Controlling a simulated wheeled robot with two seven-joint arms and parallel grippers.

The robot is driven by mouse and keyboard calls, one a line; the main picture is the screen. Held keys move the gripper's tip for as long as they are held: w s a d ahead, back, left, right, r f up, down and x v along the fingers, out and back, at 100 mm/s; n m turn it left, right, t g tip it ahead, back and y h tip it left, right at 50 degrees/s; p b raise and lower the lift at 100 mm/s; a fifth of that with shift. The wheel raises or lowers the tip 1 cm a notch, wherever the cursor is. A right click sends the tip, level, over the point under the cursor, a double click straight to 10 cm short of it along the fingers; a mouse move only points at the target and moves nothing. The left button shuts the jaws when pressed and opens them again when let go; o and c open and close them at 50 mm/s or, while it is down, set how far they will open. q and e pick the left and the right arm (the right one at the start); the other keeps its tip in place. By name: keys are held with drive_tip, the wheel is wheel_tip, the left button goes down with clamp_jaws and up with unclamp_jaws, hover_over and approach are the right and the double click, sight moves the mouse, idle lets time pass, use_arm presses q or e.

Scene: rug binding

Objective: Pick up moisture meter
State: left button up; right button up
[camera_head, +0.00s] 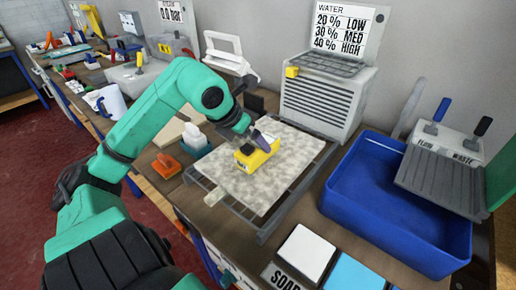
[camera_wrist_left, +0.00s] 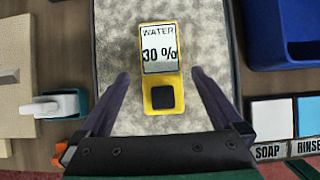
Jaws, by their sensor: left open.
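The moisture meter (camera_head: 256,153) is a yellow block lying on a speckled grey rug piece (camera_head: 295,150). In the left wrist view the meter (camera_wrist_left: 161,97) has a white display reading "WATER 30 %" and a black square below it. My left gripper (camera_head: 254,138) is over the meter. In the left wrist view its two fingers (camera_wrist_left: 161,90) are open, one on each side of the meter with gaps between. It holds nothing. My right gripper is in neither view.
The rug lies on a grey rack (camera_head: 265,232). A blue basin (camera_head: 345,205) stands to the right, with soap (camera_head: 303,255) and rinse pads in front. A slatted grey unit (camera_head: 322,100) stands behind. An orange tool (camera_head: 166,166) and white-handled brush (camera_head: 194,137) lie left.

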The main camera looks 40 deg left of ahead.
sight(258, 147)
use_arm(q)
drive_tip(key=p+x, duration=0.2)
drive_tip(key=x, duration=0.2)
drive_tip(key=shift+w+d, duration=0.1)
drive_tip(key=shift+w+f, duration=0.2)
drive_tip(key=shift+f, duration=0.25)
drive_tip(key=shift+r, duration=0.1)
clamp_jaws()
